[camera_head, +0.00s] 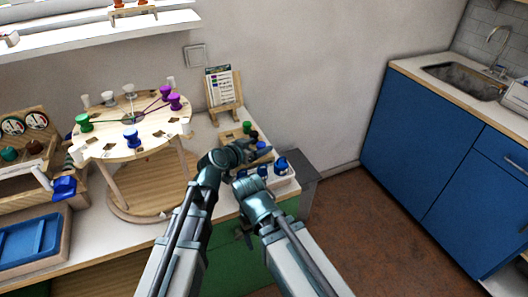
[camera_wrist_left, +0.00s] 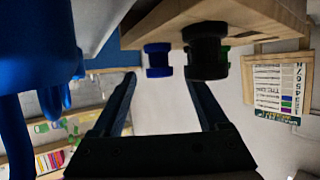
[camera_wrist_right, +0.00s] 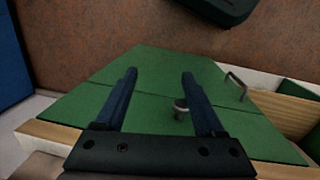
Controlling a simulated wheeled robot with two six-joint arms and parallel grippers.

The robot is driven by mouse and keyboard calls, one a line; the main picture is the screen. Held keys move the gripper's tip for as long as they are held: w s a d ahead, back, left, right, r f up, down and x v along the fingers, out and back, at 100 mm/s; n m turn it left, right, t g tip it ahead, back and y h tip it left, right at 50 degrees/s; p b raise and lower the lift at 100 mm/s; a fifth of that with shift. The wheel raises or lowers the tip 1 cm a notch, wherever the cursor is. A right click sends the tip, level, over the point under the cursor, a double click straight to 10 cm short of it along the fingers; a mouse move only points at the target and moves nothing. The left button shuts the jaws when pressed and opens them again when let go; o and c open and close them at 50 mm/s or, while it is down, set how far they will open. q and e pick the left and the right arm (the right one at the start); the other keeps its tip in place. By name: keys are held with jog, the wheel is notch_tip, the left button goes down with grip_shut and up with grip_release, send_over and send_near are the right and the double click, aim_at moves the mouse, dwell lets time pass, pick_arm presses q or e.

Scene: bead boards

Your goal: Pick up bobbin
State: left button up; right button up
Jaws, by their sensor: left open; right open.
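Several bobbins stand around the round wooden board (camera_head: 120,133): purple (camera_head: 173,101), green (camera_head: 84,122), blue (camera_head: 131,137) and pale ones. A small wooden stand (camera_head: 228,134) to the right carries a green bobbin (camera_head: 248,127) and a blue bobbin (camera_head: 262,147). My left gripper (camera_head: 256,148) is open beside this stand. The left wrist view shows the blue bobbin (camera_wrist_left: 158,60) and a dark bobbin (camera_wrist_left: 207,57) beyond the open fingertips, with nothing between the fingers. My right gripper (camera_wrist_right: 158,78) is open and empty before the green cabinet front.
A card on an easel (camera_head: 222,90) stands behind. A blue tray (camera_head: 28,243) is at left. Green cabinet doors (camera_wrist_right: 150,80) with a knob (camera_wrist_right: 181,106) face my right gripper. Floor is open at right.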

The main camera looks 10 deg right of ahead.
pick_arm(q)
grip_shut()
jog(key=shift+r, duration=0.1)
dwell(0.3)
notch_tip(320, 180, up, 10)
jog(key=p, duration=1)
